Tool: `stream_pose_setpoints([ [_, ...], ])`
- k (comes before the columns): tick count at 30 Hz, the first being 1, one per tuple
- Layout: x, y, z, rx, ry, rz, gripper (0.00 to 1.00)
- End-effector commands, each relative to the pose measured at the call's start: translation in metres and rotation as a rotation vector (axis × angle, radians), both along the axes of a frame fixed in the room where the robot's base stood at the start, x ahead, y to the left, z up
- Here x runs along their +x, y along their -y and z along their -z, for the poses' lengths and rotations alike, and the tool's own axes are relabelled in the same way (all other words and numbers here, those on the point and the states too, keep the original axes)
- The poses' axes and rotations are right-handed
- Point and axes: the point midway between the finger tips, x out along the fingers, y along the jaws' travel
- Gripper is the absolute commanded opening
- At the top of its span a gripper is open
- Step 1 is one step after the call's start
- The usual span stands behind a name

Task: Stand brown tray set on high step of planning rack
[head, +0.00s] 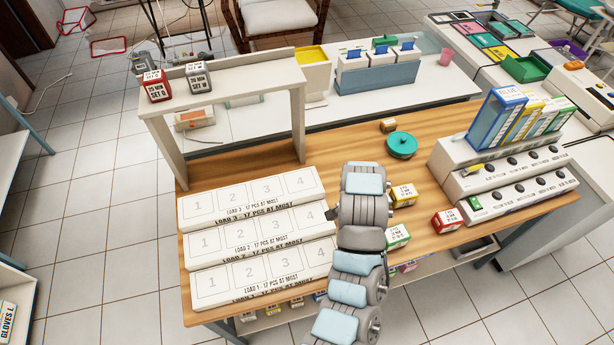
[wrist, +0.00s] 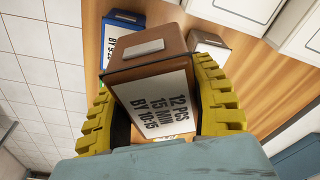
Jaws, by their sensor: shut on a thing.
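The brown tray set (wrist: 148,62) is a brown block with a white label reading 12 PCS, 15 MIN, BY 10:15. It sits tilted in the wrist view between the yellow fingers of my gripper (wrist: 158,92), which is shut on it. In the head view my arm hides the gripper and the brown set. The planning rack (head: 252,210) is a white three-step stand at the left of the wooden table. Its steps are marked LOAD 1 in front, LOAD 2, and LOAD 3 at the back and highest, each with places 1 to 4. All visible places are empty.
Yellow (head: 404,194), green (head: 398,236) and red (head: 447,221) sets stand right of my arm. A teal round pot (head: 401,146) is behind. A white shelf frame (head: 225,82) bearing two sets stands behind the rack. A dial unit (head: 510,180) fills the right.

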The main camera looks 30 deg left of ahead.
Motion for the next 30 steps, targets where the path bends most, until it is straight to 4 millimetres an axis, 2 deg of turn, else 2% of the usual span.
stream_pose_setpoints([
  [1, -0.009, -0.024, -0.014, 0.000, -0.006, 0.019, 0.16],
  [6, -0.043, -0.093, -0.026, -0.005, -0.012, 0.111, 0.16],
  [11, -0.083, -0.153, -0.041, -0.010, -0.010, 0.201, 0.16],
  [18, -0.159, -0.233, -0.072, -0.013, -0.001, 0.333, 0.16],
  [24, -0.226, -0.281, -0.100, -0.014, 0.013, 0.438, 0.16],
  [27, -0.252, -0.296, -0.110, -0.013, 0.019, 0.478, 0.16],
  [30, -0.270, -0.305, -0.117, -0.012, 0.024, 0.508, 0.16],
])
